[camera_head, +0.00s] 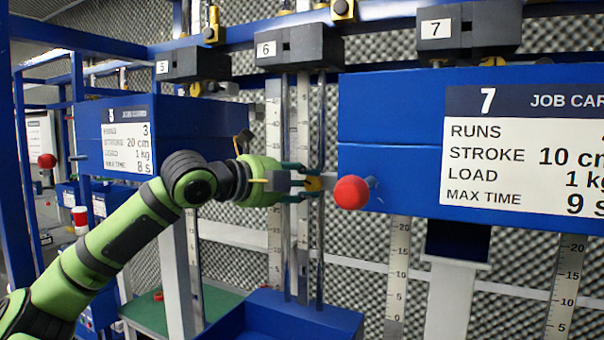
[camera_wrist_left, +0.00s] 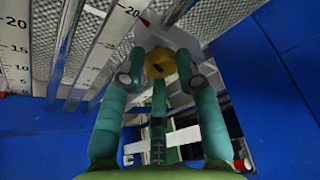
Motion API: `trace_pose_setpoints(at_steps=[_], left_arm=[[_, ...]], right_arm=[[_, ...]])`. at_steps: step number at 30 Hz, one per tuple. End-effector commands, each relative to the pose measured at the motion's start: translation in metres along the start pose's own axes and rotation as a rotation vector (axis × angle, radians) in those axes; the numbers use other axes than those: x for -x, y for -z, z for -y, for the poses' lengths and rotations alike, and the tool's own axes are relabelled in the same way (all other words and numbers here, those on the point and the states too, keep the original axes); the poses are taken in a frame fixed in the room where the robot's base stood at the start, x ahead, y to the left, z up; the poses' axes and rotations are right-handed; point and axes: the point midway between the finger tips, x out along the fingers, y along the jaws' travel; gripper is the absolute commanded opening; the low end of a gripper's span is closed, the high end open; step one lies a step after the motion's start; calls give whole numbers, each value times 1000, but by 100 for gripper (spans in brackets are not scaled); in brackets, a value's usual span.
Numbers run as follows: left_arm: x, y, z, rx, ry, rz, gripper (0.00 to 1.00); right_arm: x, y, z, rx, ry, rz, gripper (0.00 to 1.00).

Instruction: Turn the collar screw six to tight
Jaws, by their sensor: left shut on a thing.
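The screw of collar six is a yellow knob (camera_head: 313,184) on the slim rods under the box labelled 6 (camera_head: 298,47). In the left wrist view the yellow knob (camera_wrist_left: 160,63), with a dark slot on its face, sits between the fingertips. A pale grey collar block (camera_wrist_left: 150,36) lies behind it. My left gripper (camera_head: 300,183) reaches in from the left and is shut on the knob; its teal fingers also show in the left wrist view (camera_wrist_left: 160,76). How tight the screw is cannot be told. My right gripper is out of view.
A red ball (camera_head: 352,192) is just right of the gripper, before the blue box with job card 7 (camera_head: 530,148). Another blue box with a job card (camera_head: 127,138) is at the left. A blue tray (camera_head: 290,318) lies below the rods. Ruled strips (camera_head: 397,275) stand nearby.

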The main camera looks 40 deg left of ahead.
Motion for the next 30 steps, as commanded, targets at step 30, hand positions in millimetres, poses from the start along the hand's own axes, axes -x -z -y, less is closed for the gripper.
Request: trace_pose_setpoints(at_steps=[30], left_arm=[[-4,8,-2,-864,-376,-19,0]], right_arm=[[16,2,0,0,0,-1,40]])
